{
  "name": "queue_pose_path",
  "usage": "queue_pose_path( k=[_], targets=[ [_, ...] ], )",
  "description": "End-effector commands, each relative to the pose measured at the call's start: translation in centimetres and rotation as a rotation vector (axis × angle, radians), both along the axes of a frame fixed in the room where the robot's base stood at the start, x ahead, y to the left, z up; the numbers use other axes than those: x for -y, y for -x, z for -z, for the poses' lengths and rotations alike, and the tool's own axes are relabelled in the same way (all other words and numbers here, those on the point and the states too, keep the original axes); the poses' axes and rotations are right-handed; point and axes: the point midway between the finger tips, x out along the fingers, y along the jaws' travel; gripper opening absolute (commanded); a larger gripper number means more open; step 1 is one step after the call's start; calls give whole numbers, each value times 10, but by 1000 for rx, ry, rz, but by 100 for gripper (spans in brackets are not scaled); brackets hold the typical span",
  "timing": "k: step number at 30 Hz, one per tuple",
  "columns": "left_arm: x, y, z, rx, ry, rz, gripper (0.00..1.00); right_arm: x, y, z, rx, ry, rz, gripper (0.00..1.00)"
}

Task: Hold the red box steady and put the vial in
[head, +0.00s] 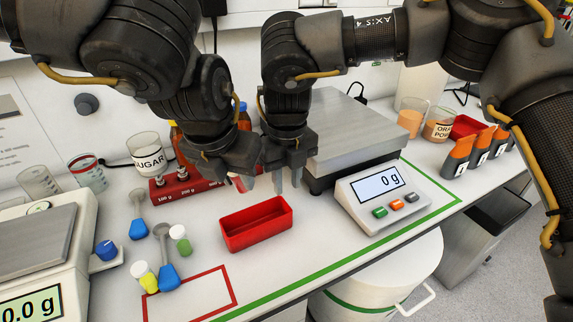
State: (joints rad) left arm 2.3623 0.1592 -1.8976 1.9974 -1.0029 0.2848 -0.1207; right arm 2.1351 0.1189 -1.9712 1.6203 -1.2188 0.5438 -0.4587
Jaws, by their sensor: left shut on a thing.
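The red box (258,236) is an open, empty-looking tray on the white bench, in front of the scale. My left gripper (244,182) is above the box's back left side. It is shut on a small red and whitish thing (239,184), which looks like the vial but is mostly hidden by the fingers. My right gripper (288,182) points down just above and behind the box's right part. Its fingers look parted with nothing between them, and I see no contact with the box.
A yellow vial (147,280) and a green vial (181,240) stand at left, near blue scoops (168,277). A scale (380,198) reading 0 g is to the right. A red weight block (186,187) and sugar beaker (148,157) stand behind left.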

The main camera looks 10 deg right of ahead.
Motion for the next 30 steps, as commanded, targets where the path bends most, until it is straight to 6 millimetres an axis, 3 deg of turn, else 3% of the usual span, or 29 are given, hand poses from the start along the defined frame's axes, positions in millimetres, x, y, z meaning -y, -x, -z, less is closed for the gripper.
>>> queue_pose_path(
  k=[6, 12, 25, 30],
  targets=[
    [0, 0, 0, 0, 0, 0, 4, 0, 1, 42, -3, 0, -3, 28],
    [0, 0, 0, 0, 0, 0, 4, -1, 0, 66, 0, -1, -1, 28],
    [0, 0, 0, 0, 0, 0, 4, -1, 0, 76, 1, -1, -1, 28],
    [0, 0, 0, 0, 0, 0, 4, -1, 0, 76, 1, -1, -1, 9]
  ],
)
